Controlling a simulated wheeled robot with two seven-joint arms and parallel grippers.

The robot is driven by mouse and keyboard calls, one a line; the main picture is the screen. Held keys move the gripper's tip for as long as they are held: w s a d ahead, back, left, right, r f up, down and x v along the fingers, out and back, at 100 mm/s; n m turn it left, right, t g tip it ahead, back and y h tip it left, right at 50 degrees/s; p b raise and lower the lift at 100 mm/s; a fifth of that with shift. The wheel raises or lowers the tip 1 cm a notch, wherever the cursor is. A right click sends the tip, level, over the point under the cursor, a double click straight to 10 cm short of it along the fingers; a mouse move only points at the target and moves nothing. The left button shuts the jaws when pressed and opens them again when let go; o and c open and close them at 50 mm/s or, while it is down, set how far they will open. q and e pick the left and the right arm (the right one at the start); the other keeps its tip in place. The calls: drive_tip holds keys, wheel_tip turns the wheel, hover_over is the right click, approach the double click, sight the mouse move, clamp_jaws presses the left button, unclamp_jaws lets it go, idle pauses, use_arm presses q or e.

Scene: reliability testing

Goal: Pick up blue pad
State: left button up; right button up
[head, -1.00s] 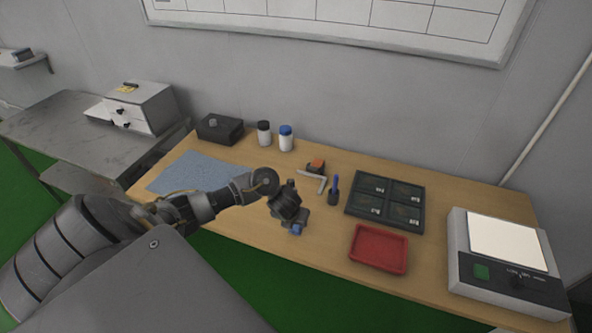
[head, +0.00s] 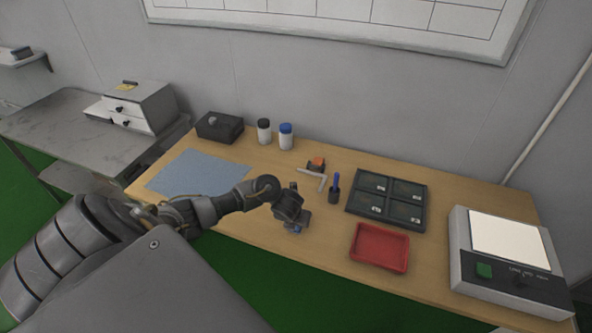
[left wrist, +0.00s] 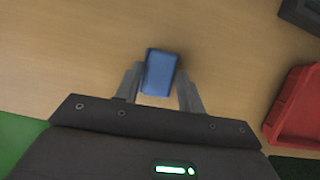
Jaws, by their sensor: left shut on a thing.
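The blue pad (left wrist: 159,72) is a small blue block between the two fingers of my left gripper (left wrist: 160,88) in the left wrist view. The gripper is shut on it, with the wooden tabletop behind it. In the head view my left gripper (head: 296,226) is over the front part of the table, left of the red tray. Only a small bit of the blue pad (head: 294,231) shows there below the gripper. Whether the pad touches the tabletop cannot be told. My right gripper is not in view.
The red tray (head: 379,266) is to the right on the wooden table (head: 300,256). A scale (head: 462,270) stands far right, a blue-grey mat (head: 200,172) left.

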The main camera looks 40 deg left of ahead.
use_arm(q)
drive_tip(key=shift+r, duration=0.6)
wheel_tip(320, 180, up, 3)
drive_tip(key=shift+d+f+p, duration=0.1)
drive_tip(key=shift+p, duration=0.75)
drive_tip(key=s+d+r+p, duration=0.9)
drive_tip(key=s, duration=0.1)
drive_tip(key=shift+s+p, duration=0.25)
drive_tip(key=shift+p, duration=0.1)
drive_tip(key=shift+d, duration=0.1)
